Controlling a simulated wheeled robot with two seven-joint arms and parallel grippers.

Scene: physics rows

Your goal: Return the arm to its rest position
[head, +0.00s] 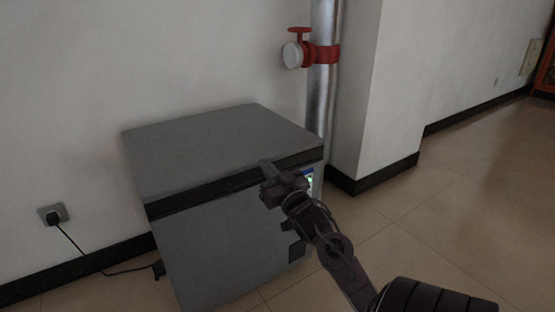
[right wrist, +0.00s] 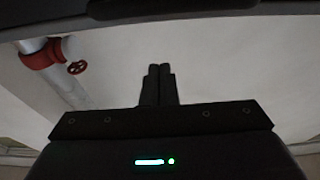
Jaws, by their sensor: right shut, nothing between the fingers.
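My right arm comes in from the lower right of the head view. Its gripper (head: 268,172) is in front of the right part of a grey chest with a dark band. In the right wrist view the two fingers (right wrist: 158,72) stand side by side, closed together, with nothing between them. A pale wall fills the view behind them. My left gripper is in neither view.
The grey chest (head: 200,150) stands against the wall, its lid down. A metal pipe (head: 324,95) with a red valve (head: 300,50) rises behind it. A plugged socket (head: 52,213) has a cable along the floor. Tiled floor (head: 440,200) is clear on the right.

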